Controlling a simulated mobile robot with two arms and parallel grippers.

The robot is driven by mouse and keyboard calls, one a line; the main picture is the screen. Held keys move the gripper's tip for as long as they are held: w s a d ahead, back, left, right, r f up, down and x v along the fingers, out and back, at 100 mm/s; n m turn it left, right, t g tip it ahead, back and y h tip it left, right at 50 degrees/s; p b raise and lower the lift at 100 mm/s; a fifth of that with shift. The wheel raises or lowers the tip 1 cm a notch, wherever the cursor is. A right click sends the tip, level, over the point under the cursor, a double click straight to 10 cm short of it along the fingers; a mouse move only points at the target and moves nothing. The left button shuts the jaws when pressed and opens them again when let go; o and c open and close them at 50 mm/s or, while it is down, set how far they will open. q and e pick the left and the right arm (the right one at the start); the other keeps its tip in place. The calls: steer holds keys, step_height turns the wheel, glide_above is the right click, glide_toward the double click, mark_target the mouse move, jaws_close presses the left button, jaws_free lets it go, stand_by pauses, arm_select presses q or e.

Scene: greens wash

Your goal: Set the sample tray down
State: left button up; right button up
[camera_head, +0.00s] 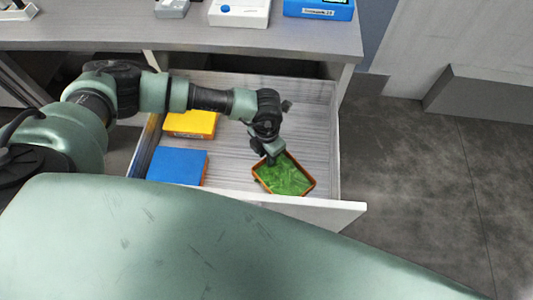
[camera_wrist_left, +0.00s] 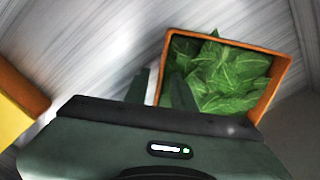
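The sample tray (camera_head: 306,194) is a small orange-rimmed tray filled with green leaves. It is inside the open drawer (camera_head: 232,133), at the front right, turned at an angle. It also shows in the left wrist view (camera_wrist_left: 284,78). My left gripper (camera_head: 270,158) reaches down to the tray's left wall. In the left wrist view its fingers (camera_wrist_left: 162,88) stand close together on both sides of that wall, one inside among the leaves, and look shut on it. I cannot tell whether the tray's base touches the drawer floor. My right gripper is not in view.
A yellow box (camera_head: 191,124) and a blue box (camera_head: 177,167) lie along the drawer's left side. The drawer floor between them and the tray is clear. The drawer's front wall (camera_head: 315,211) is just in front of the tray. The counter (camera_head: 190,36) overhangs the back.

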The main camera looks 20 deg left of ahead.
arm_select(q)
step_height(320, 180, up, 12)
steer(key=shift+r+b, duration=0.2)
steer(key=shift+b, duration=0.2)
stand_by(0.3)
stand_by(0.4)
